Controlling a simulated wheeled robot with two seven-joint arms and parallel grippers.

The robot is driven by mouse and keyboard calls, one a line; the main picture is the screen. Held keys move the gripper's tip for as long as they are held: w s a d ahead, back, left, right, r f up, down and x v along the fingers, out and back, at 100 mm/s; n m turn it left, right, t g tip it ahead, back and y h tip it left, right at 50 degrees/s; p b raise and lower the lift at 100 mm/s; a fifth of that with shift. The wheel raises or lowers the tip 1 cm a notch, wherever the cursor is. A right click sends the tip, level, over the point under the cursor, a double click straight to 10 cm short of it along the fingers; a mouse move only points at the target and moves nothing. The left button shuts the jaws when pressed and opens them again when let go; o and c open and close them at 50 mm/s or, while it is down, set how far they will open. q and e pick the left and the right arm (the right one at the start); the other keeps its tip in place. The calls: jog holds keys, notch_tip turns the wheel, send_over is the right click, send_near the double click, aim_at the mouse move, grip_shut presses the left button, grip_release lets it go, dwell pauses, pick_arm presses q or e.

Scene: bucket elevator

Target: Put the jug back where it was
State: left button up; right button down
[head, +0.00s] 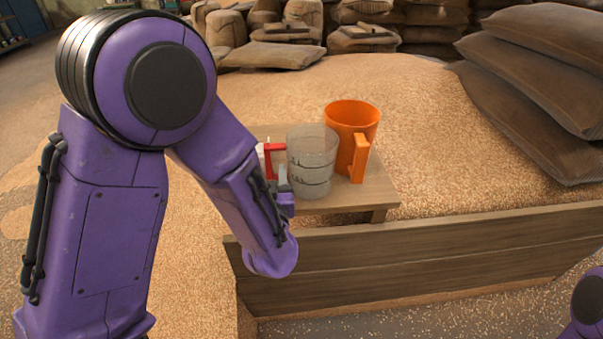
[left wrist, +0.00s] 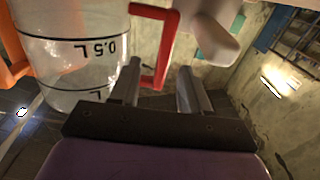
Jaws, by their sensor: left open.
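A clear measuring jug (head: 312,160) with black marks and a red handle (head: 273,150) stands upright on a small wooden table (head: 375,195). In the left wrist view the jug (left wrist: 72,60) fills the left side, and its red handle (left wrist: 170,45) reaches between my fingers. My left gripper (head: 284,180) is at the handle side of the jug, partly hidden by my arm. The left wrist view shows its fingers (left wrist: 160,88) open, one on each side of the lower handle; I cannot tell whether they touch it. My right gripper is out of view.
An orange jug (head: 350,125) stands just right of the clear jug. A white object (left wrist: 215,40) is close behind the handle. A wooden plank wall (head: 430,245) runs in front of the grain heap (head: 420,90). Stacked sacks (head: 535,60) lie at right.

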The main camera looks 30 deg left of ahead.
aim_at(268, 165)
pick_arm(q)
jog(key=x, duration=0.5)
jog(key=shift+w+a+f, duration=0.1)
jog(key=shift+a+f, duration=0.05)
jog(key=shift+a, duration=0.1)
jog(key=shift+c, duration=0.3)
grip_shut()
